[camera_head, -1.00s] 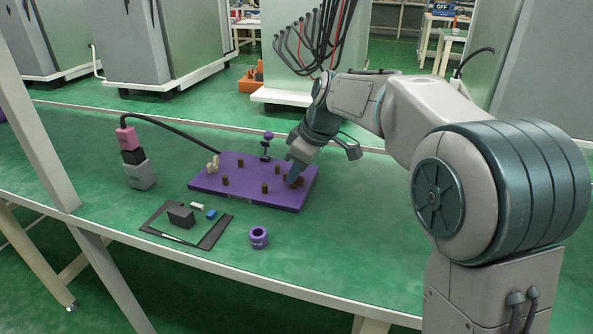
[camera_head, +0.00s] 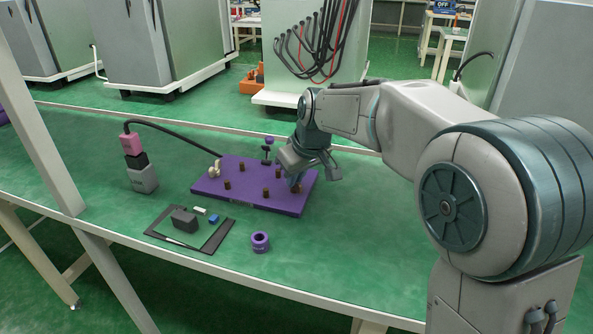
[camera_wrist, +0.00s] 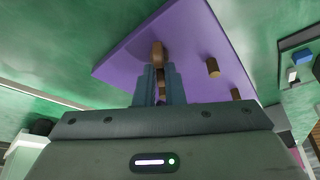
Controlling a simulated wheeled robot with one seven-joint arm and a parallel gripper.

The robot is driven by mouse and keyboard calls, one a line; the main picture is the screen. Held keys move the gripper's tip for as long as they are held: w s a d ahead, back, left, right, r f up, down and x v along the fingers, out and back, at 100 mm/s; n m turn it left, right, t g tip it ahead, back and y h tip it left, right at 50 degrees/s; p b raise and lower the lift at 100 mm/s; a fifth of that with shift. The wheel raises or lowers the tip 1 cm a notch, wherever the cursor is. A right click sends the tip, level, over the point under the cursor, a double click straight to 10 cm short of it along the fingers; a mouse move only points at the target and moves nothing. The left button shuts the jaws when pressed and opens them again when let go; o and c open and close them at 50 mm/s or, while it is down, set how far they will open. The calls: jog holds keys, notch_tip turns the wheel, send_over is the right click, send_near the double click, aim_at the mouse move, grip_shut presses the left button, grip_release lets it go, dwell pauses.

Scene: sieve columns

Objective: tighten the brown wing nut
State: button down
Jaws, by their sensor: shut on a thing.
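My gripper (camera_wrist: 160,75) reaches down to the right part of the purple board (camera_head: 215,188), and its fingers are shut on a brown piece, taken to be the brown wing nut (camera_wrist: 159,54). In the wrist view, brown shows between the fingers and just beyond their tips. The fingers hide much of it, so I cannot tell how far down it sits. In the head view, my gripper (camera_head: 294,180) covers most of that spot.
Several brown posts stand on the board, one of them in the middle (camera_head: 265,193). Cream pieces (camera_head: 215,169) and a black stand with a purple top (camera_head: 268,147) are at its edges. A black frame (camera_head: 215,238), dark block (camera_head: 185,220) and purple ring (camera_head: 260,242) lie in front.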

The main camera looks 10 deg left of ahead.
jog(key=m+p, duration=0.1)
jog(key=m, duration=0.1)
jog(key=m+t+h+p, duration=0.1)
jog(key=m, duration=0.1)
jog(key=shift+s+a+r+m, duration=0.1)
jog(key=shift+a+m, duration=0.1)
jog(key=shift+m, duration=0.1)
jog(key=m+h, duration=0.1)
jog(key=m, duration=0.1)
jog(key=m+h, duration=0.1)
jog(key=m, duration=0.2)
jog(key=shift+a+t+p, duration=0.1)
jog(key=shift+t+p, duration=0.2)
jog(key=shift+p, duration=0.05)
jog(key=shift+m+h, duration=0.3)
jog(key=c, duration=1.5)
grip_release()
jog(key=p+v, duration=0.3)
jog(key=v, duration=1)
jog(key=shift+s+r, duration=0.1)
jog(key=shift+r, duration=0.2)
